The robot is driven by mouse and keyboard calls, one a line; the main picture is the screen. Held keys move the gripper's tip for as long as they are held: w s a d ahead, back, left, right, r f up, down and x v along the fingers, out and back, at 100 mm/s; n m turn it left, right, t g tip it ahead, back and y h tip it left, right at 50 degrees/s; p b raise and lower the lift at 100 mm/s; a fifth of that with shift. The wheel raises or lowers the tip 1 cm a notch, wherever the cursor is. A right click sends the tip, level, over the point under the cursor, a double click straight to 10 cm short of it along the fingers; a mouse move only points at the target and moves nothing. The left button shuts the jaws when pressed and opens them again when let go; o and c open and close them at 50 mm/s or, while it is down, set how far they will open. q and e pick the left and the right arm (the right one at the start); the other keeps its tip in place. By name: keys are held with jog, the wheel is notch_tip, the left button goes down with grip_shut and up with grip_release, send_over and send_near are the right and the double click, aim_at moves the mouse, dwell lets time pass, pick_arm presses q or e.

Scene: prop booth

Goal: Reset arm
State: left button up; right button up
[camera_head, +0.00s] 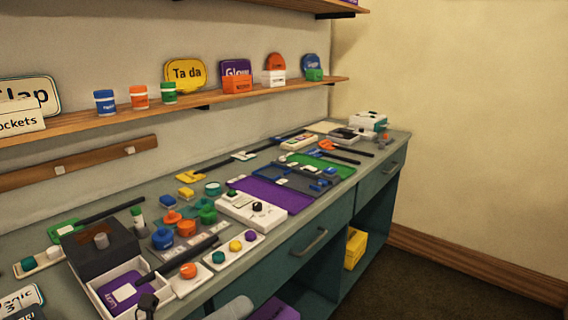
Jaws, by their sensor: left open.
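My left gripper (147,301) shows only in part, as a small dark shape at the bottom edge of the head view, left of the middle. It is open. It is in front of the right end of a white open box (118,284) with a purple inside, on the near part of the counter. The picture does not show whether it touches the box. I see nothing held in it. Most of the left arm is outside the view. My right gripper is not in view.
The long counter (395,140) is crowded with props: a dark grey box (98,247), black wands, coloured knobs, a white control box (252,211) and a purple mat (272,194). A wooden shelf (200,105) with signs and jars runs above. The floor at right is clear.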

pick_arm(q)
jog(key=s+a+f+n+t+y, duration=0.1)
jog(key=a+f+n+t+y, duration=0.4)
jog(key=n, duration=0.6)
jog(key=s+a+f+n+t+y, duration=0.1)
jog(key=a+f+n+y, duration=0.1)
jog(key=f+n+y, duration=0.7)
jog(key=s+a+f+n+g+y, duration=0.1)
jog(key=s+a+f+n+g, duration=0.1)
jog(key=s+f+n, duration=0.4)
jog(key=s+a+f+n+g+y, duration=0.1)
jog(key=s+a+f+n+g, duration=0.2)
jog(key=s+f+n, duration=0.3)
jog(key=n+g, duration=0.1)
jog(key=n, duration=0.2)
jog(key=shift+s+a+f+y, duration=0.3)
jog(key=shift+s+f, duration=0.05)
jog(key=shift+s, duration=0.05)
